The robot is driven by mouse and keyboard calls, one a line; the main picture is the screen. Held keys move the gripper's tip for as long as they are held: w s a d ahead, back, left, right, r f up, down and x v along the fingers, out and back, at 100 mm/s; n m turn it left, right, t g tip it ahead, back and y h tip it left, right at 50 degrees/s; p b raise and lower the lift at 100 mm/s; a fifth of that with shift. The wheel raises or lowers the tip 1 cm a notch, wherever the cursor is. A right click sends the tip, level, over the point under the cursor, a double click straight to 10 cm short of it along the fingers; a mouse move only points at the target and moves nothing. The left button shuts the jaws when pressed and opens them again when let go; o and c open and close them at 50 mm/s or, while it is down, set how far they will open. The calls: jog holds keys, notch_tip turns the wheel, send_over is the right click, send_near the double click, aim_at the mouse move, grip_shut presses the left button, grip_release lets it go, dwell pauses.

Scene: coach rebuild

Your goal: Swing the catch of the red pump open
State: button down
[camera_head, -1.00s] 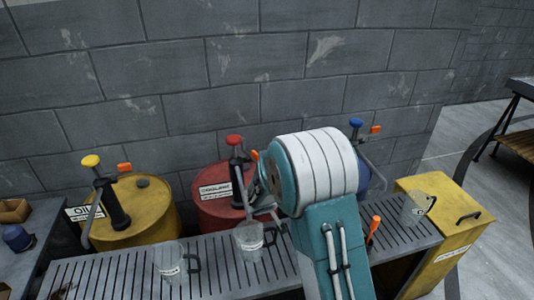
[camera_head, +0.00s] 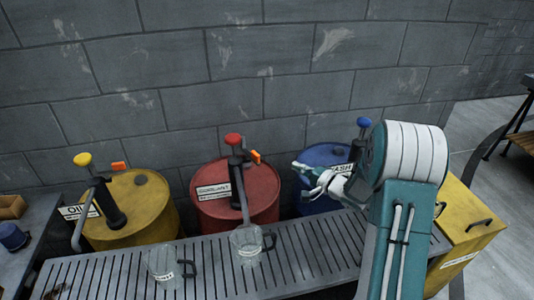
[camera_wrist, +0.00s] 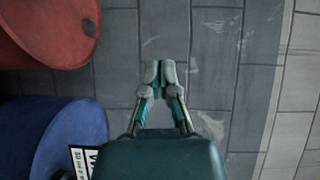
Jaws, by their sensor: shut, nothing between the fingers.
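The red pump (camera_head: 236,160) stands upright on the red drum (camera_head: 250,209), with a red knob on top and a spout reaching down toward a clear jug. Its orange catch (camera_head: 255,157) sticks out on the right side of the pump head, tilted downward to the right. My gripper (camera_head: 297,166) is right of the catch, apart from it, in front of the blue drum. In the wrist view its fingers (camera_wrist: 159,72) are together and empty. The red drum (camera_wrist: 48,30) shows at the upper left there; the catch is not in that view.
A yellow drum (camera_head: 158,222) with a yellow-topped pump stands left. The blue drum (camera_head: 322,154) is right, partly hidden by my arm. Clear jugs (camera_head: 246,244) (camera_head: 165,266) stand on the slatted bench (camera_head: 312,262). A yellow cabinet (camera_head: 464,222) is far right. The block wall is behind.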

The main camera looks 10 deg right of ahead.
jog(key=w+a, duration=0.6)
jog(key=a, duration=0.2)
jog(key=shift+w+a+r+t, duration=0.3)
jog(key=shift+a+r, duration=0.05)
jog(key=shift+r, duration=0.05)
jog(key=shift+s+a, duration=0.35)
jog(key=shift+a, duration=0.3)
